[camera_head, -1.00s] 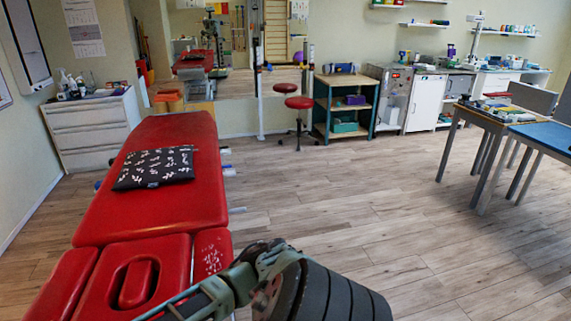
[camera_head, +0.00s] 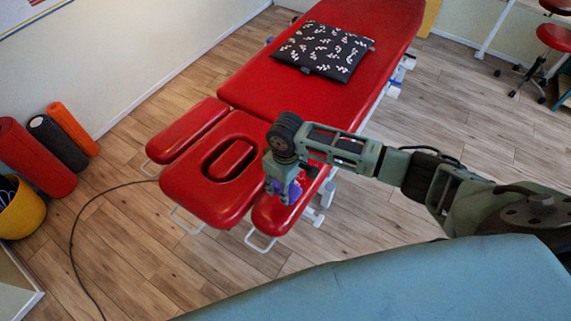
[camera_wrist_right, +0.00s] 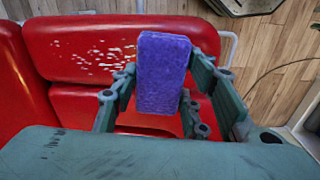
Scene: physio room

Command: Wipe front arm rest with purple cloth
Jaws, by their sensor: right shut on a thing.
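My right gripper (camera_head: 283,185) reaches in from the right, at the front arm rest (camera_head: 275,218) of the red treatment table. The gripper is shut on the purple cloth (camera_head: 294,191), which looks like a folded block in the right wrist view (camera_wrist_right: 162,72), between the two fingers (camera_wrist_right: 165,95). The red arm rest (camera_wrist_right: 75,35) lies behind the cloth there and has a patch of white marks on it, left of the cloth. I cannot tell whether the cloth touches the arm rest. My left gripper is not in view.
The red face rest (camera_head: 200,200) with its oval opening and the far arm rest (camera_head: 185,130) adjoin. A black patterned cushion (camera_head: 322,48) lies on the table. Foam rollers (camera_head: 35,158) and a yellow bin (camera_head: 22,210) stand at left. A cable (camera_head: 75,235) runs across the floor.

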